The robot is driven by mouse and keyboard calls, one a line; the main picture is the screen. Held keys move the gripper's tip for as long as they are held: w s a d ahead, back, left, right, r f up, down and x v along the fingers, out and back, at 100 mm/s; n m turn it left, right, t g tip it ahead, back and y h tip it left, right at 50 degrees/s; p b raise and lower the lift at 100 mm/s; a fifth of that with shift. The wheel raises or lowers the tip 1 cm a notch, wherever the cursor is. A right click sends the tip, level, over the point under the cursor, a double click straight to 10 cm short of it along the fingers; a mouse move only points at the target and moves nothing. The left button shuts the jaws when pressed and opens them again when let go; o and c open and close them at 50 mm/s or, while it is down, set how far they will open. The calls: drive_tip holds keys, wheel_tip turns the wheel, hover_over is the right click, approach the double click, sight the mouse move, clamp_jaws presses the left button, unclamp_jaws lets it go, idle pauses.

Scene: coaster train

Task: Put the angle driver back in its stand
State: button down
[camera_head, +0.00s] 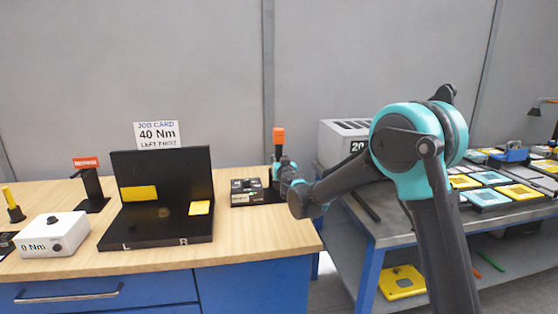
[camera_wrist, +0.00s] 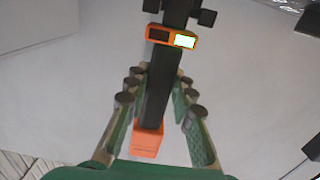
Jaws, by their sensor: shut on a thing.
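My gripper (camera_wrist: 160,85) is shut on the angle driver, a long black tool (camera_wrist: 158,90) with an orange end block (camera_wrist: 147,140) and an orange-framed display (camera_wrist: 172,37) lit on one side. In the head view the driver's orange end (camera_head: 278,135) points up above my gripper (camera_head: 277,168), near the bench's right end. The driver's lower part is hidden there. A black stand (camera_head: 92,187) with a red label stands at the bench's left, beside the black fixture, and looks empty. The label's lettering is too small to read.
The black L/R fixture (camera_head: 160,175) with yellow pads stands mid-bench under a 40 Nm job card (camera_head: 157,134). A white 0 Nm box (camera_head: 53,236) and a yellow-handled tool (camera_head: 11,203) are at left. A dark device (camera_head: 246,192) sits near my gripper. A grey table (camera_head: 400,232) is at right.

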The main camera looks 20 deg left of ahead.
drive_tip(key=shift+f, duration=0.6)
idle(0.5)
drive_tip(key=c, duration=1.2)
unclamp_jaws()
